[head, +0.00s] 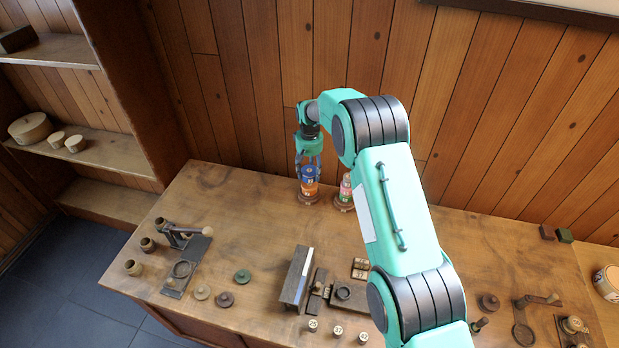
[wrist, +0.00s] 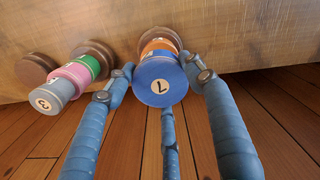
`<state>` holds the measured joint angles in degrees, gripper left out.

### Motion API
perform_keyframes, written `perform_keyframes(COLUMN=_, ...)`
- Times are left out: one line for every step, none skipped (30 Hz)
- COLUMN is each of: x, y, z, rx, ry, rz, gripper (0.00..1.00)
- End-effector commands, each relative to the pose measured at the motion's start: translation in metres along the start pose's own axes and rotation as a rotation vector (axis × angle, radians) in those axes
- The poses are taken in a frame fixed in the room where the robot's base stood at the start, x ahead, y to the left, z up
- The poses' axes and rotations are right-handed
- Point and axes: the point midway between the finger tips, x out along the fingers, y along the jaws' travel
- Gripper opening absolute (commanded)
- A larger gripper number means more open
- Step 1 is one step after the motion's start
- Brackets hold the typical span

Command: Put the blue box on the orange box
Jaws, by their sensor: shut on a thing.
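The blue box (head: 309,172) is a round spool-like piece; its end face, marked 7, shows in the wrist view (wrist: 160,88). My gripper (head: 309,160) is shut on it, with fingers on both sides. The orange box (head: 309,188) is directly below the blue one, and in the wrist view its rim (wrist: 158,45) shows behind it. The two are in line and no gap shows between them. The orange box stands on a brown round base (head: 307,200) near the table's back edge.
A stack with a pink piece (wrist: 70,78), a green piece (wrist: 86,67) and a grey piece marked 3 (wrist: 48,98) stands close beside. A bare brown base (wrist: 34,67) lies past it.

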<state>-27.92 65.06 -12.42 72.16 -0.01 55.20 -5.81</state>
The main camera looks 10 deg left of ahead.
Motion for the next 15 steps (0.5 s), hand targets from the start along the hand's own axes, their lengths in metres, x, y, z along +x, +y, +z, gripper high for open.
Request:
perform_keyframes(x=0.001, y=0.0, z=0.0, rx=0.0, ry=-0.001, rz=0.0, gripper=0.27)
perform_keyframes(x=0.002, y=0.0, z=0.0, rx=0.0, ry=-0.001, rz=0.0, gripper=0.27)
perform_keyframes(x=0.005, y=0.0, z=0.001, rx=0.0, ry=-0.001, rz=0.0, gripper=0.27)
perform_keyframes(x=0.007, y=0.0, z=0.001, rx=0.0, ry=-0.002, rz=0.0, gripper=0.27)
perform_keyframes(x=0.009, y=0.0, z=0.001, rx=0.0, ry=-0.002, rz=0.0, gripper=0.27)
perform_keyframes(x=0.013, y=0.0, z=0.001, rx=0.0, ry=-0.003, rz=0.0, gripper=0.27)
perform_keyframes(x=0.016, y=0.0, z=0.001, rx=0.0, ry=-0.003, rz=0.0, gripper=0.27)
perform_keyframes(x=0.019, y=0.0, z=0.001, rx=0.0, ry=-0.002, rz=0.0, gripper=0.27)
perform_keyframes(x=0.022, y=0.0, z=0.001, rx=0.0, ry=-0.001, rz=0.0, gripper=0.27)
perform_keyframes(x=0.025, y=0.0, z=0.001, rx=0.0, ry=-0.001, rz=0.0, gripper=0.27)
perform_keyframes(x=0.028, y=0.0, z=0.001, rx=0.0, ry=-0.002, rz=0.0, gripper=0.27)
perform_keyframes(x=0.031, y=0.0, z=0.001, rx=0.0, ry=-0.002, rz=0.0, gripper=0.27)
perform_keyframes(x=0.032, y=0.0, z=0.001, rx=0.0, ry=-0.002, rz=0.0, gripper=0.27)
perform_keyframes(x=0.033, y=0.0, z=0.001, rx=0.0, ry=-0.001, rz=0.0, gripper=0.27)
perform_keyframes(x=0.034, y=0.0, z=0.001, rx=0.0, ry=-0.001, rz=0.0, gripper=0.27)
